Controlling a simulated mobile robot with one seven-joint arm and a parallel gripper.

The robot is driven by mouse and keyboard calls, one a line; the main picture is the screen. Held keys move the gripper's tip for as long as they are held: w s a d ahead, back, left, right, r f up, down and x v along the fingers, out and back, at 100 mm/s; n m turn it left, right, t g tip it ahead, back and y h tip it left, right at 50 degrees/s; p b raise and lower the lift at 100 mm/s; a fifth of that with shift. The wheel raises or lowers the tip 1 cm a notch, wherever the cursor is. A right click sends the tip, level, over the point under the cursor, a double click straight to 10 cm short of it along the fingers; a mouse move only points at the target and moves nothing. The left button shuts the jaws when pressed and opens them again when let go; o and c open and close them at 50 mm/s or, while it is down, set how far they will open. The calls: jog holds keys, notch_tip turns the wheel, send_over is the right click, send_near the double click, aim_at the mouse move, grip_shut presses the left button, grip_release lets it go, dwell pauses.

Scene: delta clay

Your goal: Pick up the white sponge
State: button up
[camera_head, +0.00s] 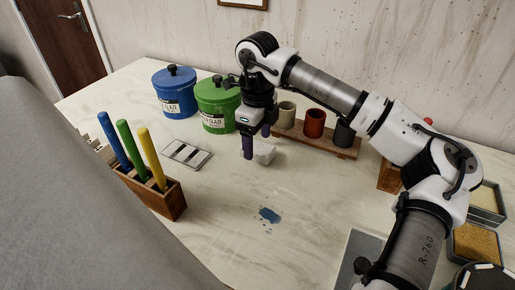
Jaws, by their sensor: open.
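The white sponge (264,155) is a small pale block lying on the table, near the middle of the head view. My gripper (257,144) points down at it with dark fingers. One finger is at the sponge's left end and the other is toward its back right, with a gap between them. The gripper is open. The fingers hide part of the sponge, and I cannot tell whether they touch it.
Blue (174,92) and green (216,104) glaze jars stand behind to the left. A wooden rack (346,153) with several cups is close behind the gripper. A wooden holder (168,204) with coloured sticks is at left. A blue spill (270,215) lies in front on otherwise clear table.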

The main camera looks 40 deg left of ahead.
aim_at(257, 147)
jog(key=shift+f, duration=0.8)
jog(key=shift+c, duration=0.4)
jog(key=c, duration=1)
notch_tip(257, 147, up, 20)
jog(key=shift+r, duration=0.1)
